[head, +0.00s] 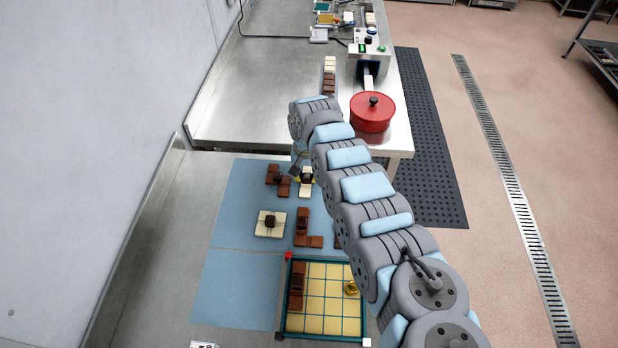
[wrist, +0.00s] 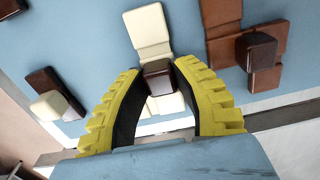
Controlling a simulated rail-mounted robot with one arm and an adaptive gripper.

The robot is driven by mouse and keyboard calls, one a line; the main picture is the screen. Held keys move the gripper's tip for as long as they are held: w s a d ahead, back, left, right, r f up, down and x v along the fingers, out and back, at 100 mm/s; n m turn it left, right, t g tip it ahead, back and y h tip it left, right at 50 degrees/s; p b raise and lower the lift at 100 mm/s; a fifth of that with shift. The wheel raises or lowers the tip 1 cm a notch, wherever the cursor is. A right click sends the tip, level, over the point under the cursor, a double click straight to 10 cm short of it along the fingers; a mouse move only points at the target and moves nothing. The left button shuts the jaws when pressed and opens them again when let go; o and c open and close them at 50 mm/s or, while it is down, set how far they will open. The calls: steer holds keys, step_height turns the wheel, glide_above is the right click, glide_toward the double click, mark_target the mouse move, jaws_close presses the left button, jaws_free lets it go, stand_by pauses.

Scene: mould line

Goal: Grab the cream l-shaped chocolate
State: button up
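A cream chocolate piece (wrist: 150,32) with a dark brown knob (wrist: 158,76) lies on the blue mat in the wrist view. Its lower part shows between my fingers; its full outline is partly hidden. It also shows in the head view (head: 305,189), near the mat's far edge. My gripper (wrist: 160,70) has its yellow ribbed fingers on either side of the dark knob. The fingertips are about a knob's width apart. I cannot tell whether they press on it. In the head view my gripper is mostly hidden behind my arm.
Brown pieces lie close on both sides in the wrist view, one with a cream knob (wrist: 50,104), one with a dark knob (wrist: 257,50). A cream square piece (head: 270,230) and a green-rimmed grid tray (head: 328,258) lie nearer. A red pot (head: 371,115) stands beyond.

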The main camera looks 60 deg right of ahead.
jaws_close()
step_height(320, 180, up, 10)
steer(key=shift+f+p, duration=0.1)
steer(key=shift+p, duration=0.3)
step_height(320, 180, up, 7)
steer(key=p, duration=0.2)
glide_above(307, 175)
steer(key=shift+a, duration=0.1)
stand_by(0.4)
